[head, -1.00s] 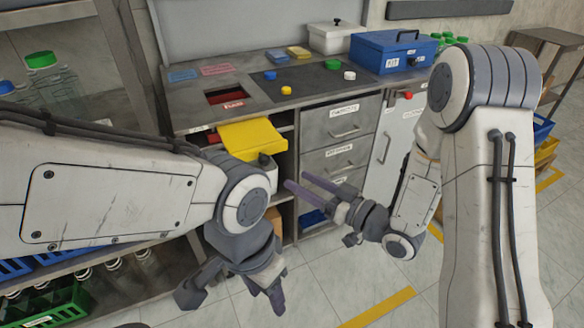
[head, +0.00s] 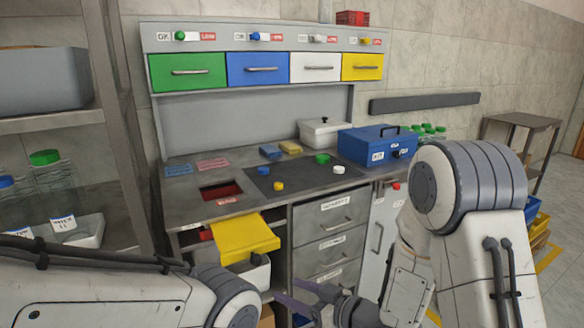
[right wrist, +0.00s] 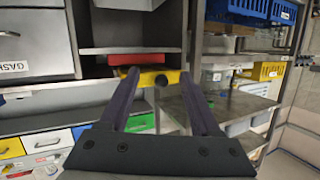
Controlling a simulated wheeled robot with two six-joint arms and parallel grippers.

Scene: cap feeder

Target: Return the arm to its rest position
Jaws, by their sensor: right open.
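My right gripper (head: 300,303) shows at the bottom of the head view, its fingers beside the drawer cabinet and below the worktop. In the right wrist view my right gripper (right wrist: 165,88) has its two dark fingers apart. A yellow piece with a red part on top lies beyond the fingertips; nothing clearly sits held between them. My right arm (head: 475,195) rises at the right of the head view. My left arm (head: 100,290) crosses the lower left; its gripper is below the picture.
A yellow flap (head: 245,238) juts from the workbench front near my right gripper. Several coloured caps lie on a dark mat (head: 300,180). A blue box (head: 375,148) stands at the worktop's right. Drawers (head: 328,222) are under it. A shelf with bottles is at left.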

